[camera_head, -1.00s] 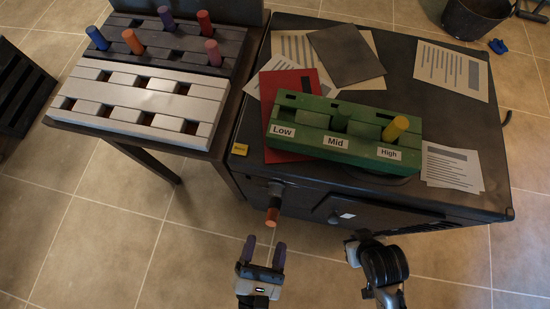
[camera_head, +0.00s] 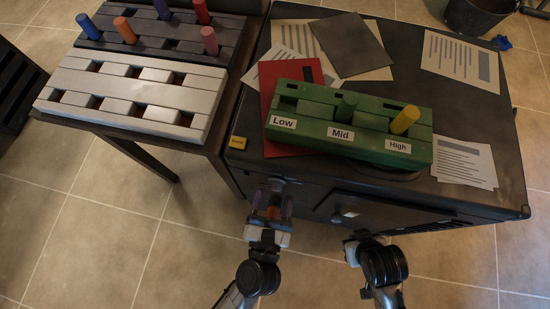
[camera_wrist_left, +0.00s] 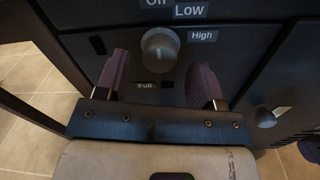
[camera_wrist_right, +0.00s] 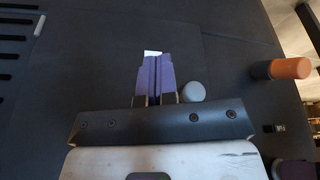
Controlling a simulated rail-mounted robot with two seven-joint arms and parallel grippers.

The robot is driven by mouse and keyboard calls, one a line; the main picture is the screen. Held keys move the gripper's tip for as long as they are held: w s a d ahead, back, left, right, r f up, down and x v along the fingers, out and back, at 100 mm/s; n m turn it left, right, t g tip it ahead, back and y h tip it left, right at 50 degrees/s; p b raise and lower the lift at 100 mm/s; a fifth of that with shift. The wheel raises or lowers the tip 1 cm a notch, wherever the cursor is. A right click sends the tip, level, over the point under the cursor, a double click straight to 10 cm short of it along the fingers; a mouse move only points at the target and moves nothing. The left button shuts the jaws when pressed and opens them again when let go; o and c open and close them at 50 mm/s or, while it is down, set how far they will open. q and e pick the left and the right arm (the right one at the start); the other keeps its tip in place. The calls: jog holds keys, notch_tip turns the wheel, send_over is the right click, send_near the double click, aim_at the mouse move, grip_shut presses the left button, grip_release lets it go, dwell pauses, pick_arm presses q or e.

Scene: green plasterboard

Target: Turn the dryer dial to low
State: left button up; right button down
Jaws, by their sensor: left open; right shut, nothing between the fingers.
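The dryer dial (camera_wrist_left: 160,48) is a round knob on the dark front panel in the left wrist view. Around it are the labels Off at the top edge, Low (camera_wrist_left: 190,11), High (camera_wrist_left: 203,35) and Full (camera_wrist_left: 149,85). I cannot tell clearly which label its mark faces. My left gripper (camera_wrist_left: 161,78) is open, with one purple finger on each side of the dial.
A grey door knob (camera_wrist_right: 192,92) is beside my right fingers. On the dryer top (camera_head: 480,110) lie papers, a red folder (camera_head: 268,92) and a green rack (camera_head: 325,128) with pegs. A white rack (camera_head: 130,92) and dark peg rack stand on the left table.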

pick_arm(q)
jog(key=shift+w+d, duration=0.25)
jog(key=shift+w, duration=1.05)
